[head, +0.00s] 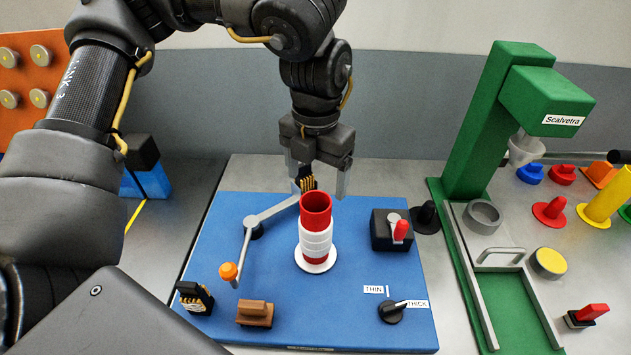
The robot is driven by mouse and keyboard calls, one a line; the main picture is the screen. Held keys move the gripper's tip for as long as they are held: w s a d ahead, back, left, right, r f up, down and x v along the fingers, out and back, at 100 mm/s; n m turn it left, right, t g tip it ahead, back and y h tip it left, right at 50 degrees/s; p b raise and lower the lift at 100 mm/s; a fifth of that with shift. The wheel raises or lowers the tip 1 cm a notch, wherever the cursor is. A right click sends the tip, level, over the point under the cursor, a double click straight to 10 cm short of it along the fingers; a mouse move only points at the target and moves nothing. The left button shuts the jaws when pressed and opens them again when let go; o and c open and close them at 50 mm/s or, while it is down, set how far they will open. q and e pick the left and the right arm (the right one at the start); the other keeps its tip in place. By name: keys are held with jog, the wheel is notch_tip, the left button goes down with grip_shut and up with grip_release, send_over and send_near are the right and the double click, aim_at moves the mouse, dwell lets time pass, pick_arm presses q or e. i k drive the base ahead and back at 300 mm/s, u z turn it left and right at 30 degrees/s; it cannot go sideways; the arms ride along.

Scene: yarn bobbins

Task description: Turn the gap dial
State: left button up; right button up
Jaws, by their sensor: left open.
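The gap dial (392,311) is a black knob with a light pointer at the front right of the blue board (345,335). Its pointer is directed right, towards the "THICK" label (417,303); the "THIN" label (374,289) is above left of the knob. My left gripper (318,187) points down over the back of the board, open, well behind the dial and apart from it. A black piece with yellow stripes (306,181) shows between its fingers; I cannot tell whether they touch it. My right gripper is not in view.
A red and white bobbin (316,238) stands mid-board, between gripper and dial. A crank with an orange knob (229,271) is left of it; a black box with a red lever (400,229) is right. A green stand (487,140) rises at the right.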

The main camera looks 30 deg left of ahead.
aim_at(390, 312)
jog(key=k, duration=2)
